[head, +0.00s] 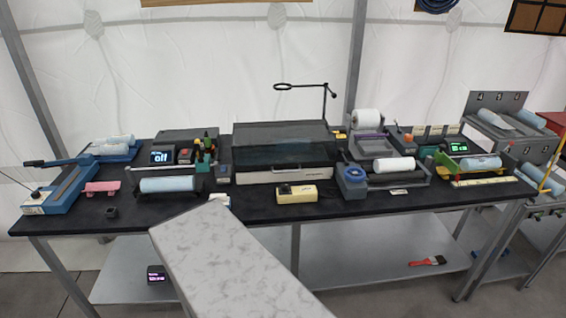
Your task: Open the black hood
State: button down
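The black hood (282,147) is a dark, see-through box-shaped cover near the middle of the table. It sits down on a low white base (283,176) and looks closed. Its front face is unobstructed in the head view. What is inside is too dark to make out. My gripper is not in view, so its place relative to the hood does not show.
The dark table (330,205) is crowded. A thin stand with a ring (325,100) rises behind the hood. Roll holders (168,185) stand to both sides.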

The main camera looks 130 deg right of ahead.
aim_at(288, 146)
jog(key=u, duration=0.6)
jog(key=k, duration=0.15)
jog(key=z, duration=2.95)
jog(key=k, duration=0.2)
jog(key=z, duration=2.15)
jog(key=k, duration=0.25)
jog(key=z, duration=0.15)
